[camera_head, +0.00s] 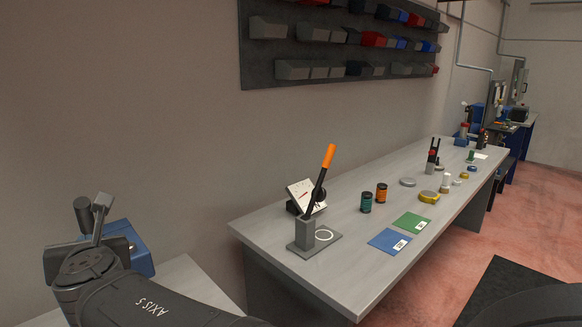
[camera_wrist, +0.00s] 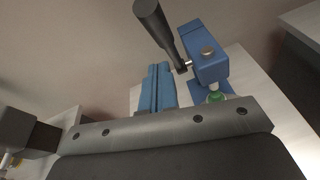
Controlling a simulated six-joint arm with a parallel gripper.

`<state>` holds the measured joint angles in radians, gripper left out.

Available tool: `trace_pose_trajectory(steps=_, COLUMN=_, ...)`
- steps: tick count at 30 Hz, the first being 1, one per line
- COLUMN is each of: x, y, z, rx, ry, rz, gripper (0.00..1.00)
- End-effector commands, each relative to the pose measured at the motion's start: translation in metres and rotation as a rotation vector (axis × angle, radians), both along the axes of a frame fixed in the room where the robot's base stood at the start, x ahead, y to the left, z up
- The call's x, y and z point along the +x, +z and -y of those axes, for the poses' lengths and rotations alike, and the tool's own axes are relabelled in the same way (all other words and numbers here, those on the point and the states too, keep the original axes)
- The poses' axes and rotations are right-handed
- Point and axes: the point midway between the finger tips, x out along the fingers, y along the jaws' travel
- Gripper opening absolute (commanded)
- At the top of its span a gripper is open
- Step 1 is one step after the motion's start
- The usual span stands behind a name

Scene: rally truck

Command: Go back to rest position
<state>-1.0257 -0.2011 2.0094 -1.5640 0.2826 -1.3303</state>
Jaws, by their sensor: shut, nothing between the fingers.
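My gripper (camera_wrist: 165,128) shows in the wrist view as a dark grey bolted part across the bottom; it is shut and holds nothing. In the head view my dark arm fills the lower left corner, and I cannot make out the fingertips there. Beyond the gripper in the wrist view stands a blue lever device (camera_wrist: 207,58) with a black handle (camera_wrist: 152,22), with a small green part (camera_wrist: 216,97) below it. The blue device (camera_head: 136,250) also shows in the head view, partly hidden behind my arm. I cannot tell the gap between gripper and device.
A long grey workbench (camera_head: 318,275) runs to the right. It carries an orange-handled lever (camera_head: 328,157), a dial gauge (camera_head: 304,192), a blue mat (camera_head: 389,241), a green mat (camera_head: 411,222) and several small cans. A bin rack (camera_head: 290,50) hangs on the wall. Reddish floor lies to the right.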

Motion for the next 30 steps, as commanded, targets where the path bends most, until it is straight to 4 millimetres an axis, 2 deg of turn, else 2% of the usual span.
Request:
trace_pose_trajectory(steps=3, x=0.008, y=-0.007, z=-0.006, rx=-0.005, ry=0.001, rz=-0.001, gripper=0.00)
trace_pose_trajectory(steps=9, x=0.039, y=0.012, z=-0.025, rx=-0.001, ry=-0.002, rz=-0.002, gripper=0.00)
trace_pose_trajectory(steps=12, x=0.027, y=0.001, z=-0.015, rx=-0.004, ry=0.002, rz=0.000, gripper=0.00)
trace_pose_trajectory(steps=30, x=-0.006, y=-0.053, z=0.017, rx=-0.004, ry=0.002, rz=-0.002, gripper=0.00)
